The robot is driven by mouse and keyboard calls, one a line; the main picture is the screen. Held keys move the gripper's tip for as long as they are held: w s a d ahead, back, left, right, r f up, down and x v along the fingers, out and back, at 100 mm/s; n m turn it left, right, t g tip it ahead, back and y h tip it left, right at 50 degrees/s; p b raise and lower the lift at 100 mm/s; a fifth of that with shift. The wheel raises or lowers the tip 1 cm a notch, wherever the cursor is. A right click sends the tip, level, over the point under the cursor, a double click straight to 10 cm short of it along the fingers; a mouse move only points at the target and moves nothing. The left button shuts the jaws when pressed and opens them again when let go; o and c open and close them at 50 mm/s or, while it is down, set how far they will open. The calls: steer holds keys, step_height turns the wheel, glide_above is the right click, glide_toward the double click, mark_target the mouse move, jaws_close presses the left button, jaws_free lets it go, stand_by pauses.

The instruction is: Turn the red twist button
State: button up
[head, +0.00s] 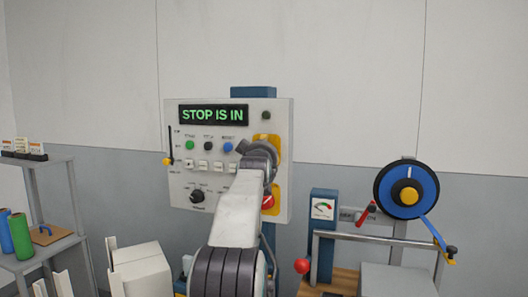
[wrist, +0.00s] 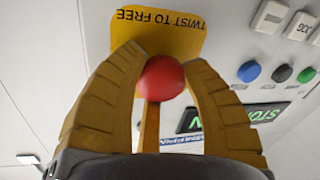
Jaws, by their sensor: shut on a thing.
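The red twist button (wrist: 161,78) stands out from a yellow plate (wrist: 155,32) marked "TWIST TO FREE", upside down in the wrist view. In the head view the grey control panel (head: 285,118) carries a display (head: 213,114) that reads "STOP IS IN" in green. My arm and gripper hide the button there; part of a yellow plate shows beside them.
Green (head: 189,145), black (head: 208,146) and blue (head: 228,147) buttons sit left of my gripper, with a black knob (head: 197,196) lower down. A red and white part (head: 267,201) is below my gripper. A blue wheel (head: 406,190) stands at right, a shelf (head: 45,161) at left.

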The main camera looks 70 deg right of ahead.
steer(key=shift+a+r+m, duration=0.1)
steer(key=shift+r+m, duration=0.15)
steer(key=shift+m, duration=0.55)
steer(key=shift+t, duration=0.3)
steer(key=o, duration=1.2)
steer(key=shift+f, duration=0.1)
steer(key=shift+v, duration=5.9)
steer(key=shift+w+f, duration=0.1)
